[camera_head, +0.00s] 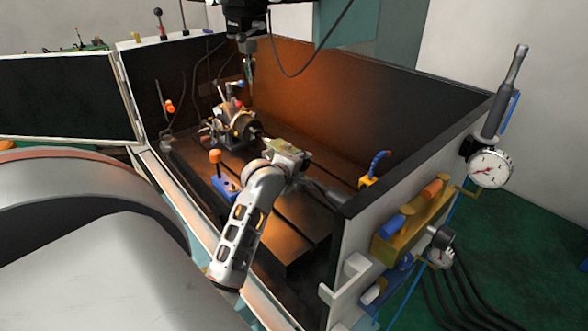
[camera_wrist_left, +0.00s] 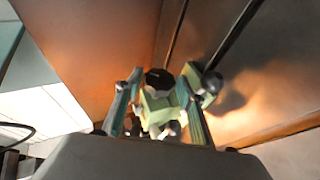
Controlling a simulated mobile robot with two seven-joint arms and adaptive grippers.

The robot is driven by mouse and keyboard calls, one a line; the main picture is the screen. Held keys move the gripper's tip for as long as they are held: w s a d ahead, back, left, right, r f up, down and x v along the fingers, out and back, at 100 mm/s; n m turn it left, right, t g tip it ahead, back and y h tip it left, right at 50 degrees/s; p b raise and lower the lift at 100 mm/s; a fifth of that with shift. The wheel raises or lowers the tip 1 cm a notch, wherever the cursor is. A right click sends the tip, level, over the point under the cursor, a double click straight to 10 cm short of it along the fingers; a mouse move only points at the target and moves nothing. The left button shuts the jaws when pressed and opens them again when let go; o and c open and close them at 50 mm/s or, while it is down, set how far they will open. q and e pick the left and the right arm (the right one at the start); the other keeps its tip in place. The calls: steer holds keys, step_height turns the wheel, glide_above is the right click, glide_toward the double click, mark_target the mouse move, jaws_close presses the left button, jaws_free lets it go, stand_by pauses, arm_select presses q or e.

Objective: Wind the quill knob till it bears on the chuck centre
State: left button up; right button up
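The indexing chuck (camera_head: 240,124), dark and round, stands on the slotted table inside the enclosure. The green tailstock (camera_head: 289,148) stands to its right, partly hidden behind my left wrist. In the left wrist view the green tailstock body (camera_wrist_left: 157,108) shows with the black quill knob (camera_wrist_left: 158,82) in front of the camera. My left gripper (camera_wrist_left: 159,78) has its fingers apart, one on each side of the knob. I cannot tell whether they touch it. In the head view my left gripper is mostly hidden by its wrist at the tailstock. My right gripper is not in view.
The slotted table (camera_head: 275,235) is partly bare in front of my left arm. A blue clamp with an orange knob (camera_head: 222,183) stands left of the arm. A dark spindle head (camera_head: 246,20) hangs above. A dial gauge (camera_head: 490,169) is on the right outer side.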

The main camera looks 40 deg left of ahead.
arm_select(q)
steer(key=v, duration=1)
steer(key=shift+s, duration=0.1)
